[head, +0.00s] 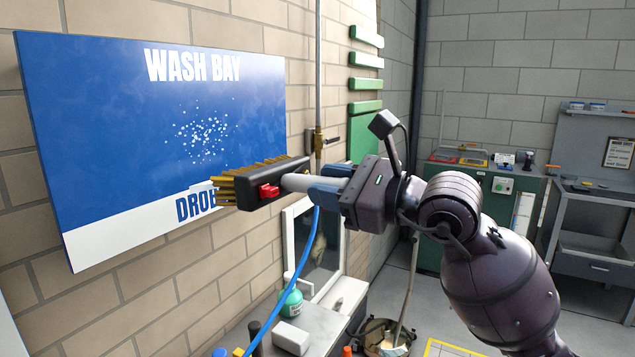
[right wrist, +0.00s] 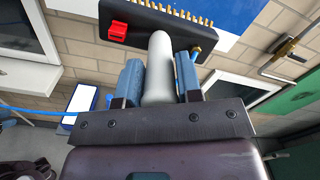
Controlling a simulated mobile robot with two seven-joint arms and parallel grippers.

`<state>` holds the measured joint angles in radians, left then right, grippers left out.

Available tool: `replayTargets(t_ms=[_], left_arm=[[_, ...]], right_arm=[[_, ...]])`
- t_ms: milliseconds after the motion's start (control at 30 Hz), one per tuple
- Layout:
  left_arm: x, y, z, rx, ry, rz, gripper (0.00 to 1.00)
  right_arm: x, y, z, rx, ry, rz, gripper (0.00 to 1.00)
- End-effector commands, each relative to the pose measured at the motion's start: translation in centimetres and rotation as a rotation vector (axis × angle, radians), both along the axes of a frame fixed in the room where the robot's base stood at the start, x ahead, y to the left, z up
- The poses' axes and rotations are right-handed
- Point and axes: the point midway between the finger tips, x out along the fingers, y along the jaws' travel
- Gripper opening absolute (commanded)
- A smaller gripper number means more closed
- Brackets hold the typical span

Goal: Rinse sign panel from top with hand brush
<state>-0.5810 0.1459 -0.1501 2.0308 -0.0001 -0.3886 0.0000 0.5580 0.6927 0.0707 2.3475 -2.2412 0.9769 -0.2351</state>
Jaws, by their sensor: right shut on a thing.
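The sign panel (head: 110,130) hangs on the brick wall at the left of the head view. It is blue with "WASH BAY" at the top, white droplet specks in the middle and a white band along the bottom. My right gripper (head: 328,186) is shut on the grey handle of the hand brush (head: 262,186). The brush has a black head, a red part and yellow bristles, which overlap the panel's lower edge in the picture; I cannot tell whether they touch it. The right wrist view shows the handle (right wrist: 158,70) between blue finger pads. My left gripper is not in view.
A blue hose (head: 285,285) hangs from near the brush. A counter with a green bottle (head: 291,302) and a white block (head: 291,338) lies below. A pipe with a brass valve (head: 319,140) runs up the wall. Green cabinets (head: 478,190) and a grey bench (head: 595,240) stand at the right.

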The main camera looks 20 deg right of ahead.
Motion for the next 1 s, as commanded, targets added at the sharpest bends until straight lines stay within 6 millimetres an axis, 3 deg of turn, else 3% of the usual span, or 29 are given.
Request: replayTargets(t_ms=[500, 1000], left_arm=[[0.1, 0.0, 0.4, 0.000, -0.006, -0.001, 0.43], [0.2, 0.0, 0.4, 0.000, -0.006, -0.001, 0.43]], right_arm=[[-2.8, -2.2, 0.3, 0.002, -0.008, -0.001, 0.03], [-3.2, -2.4, 0.2, 0.002, -0.007, 0.000, 0.03]])
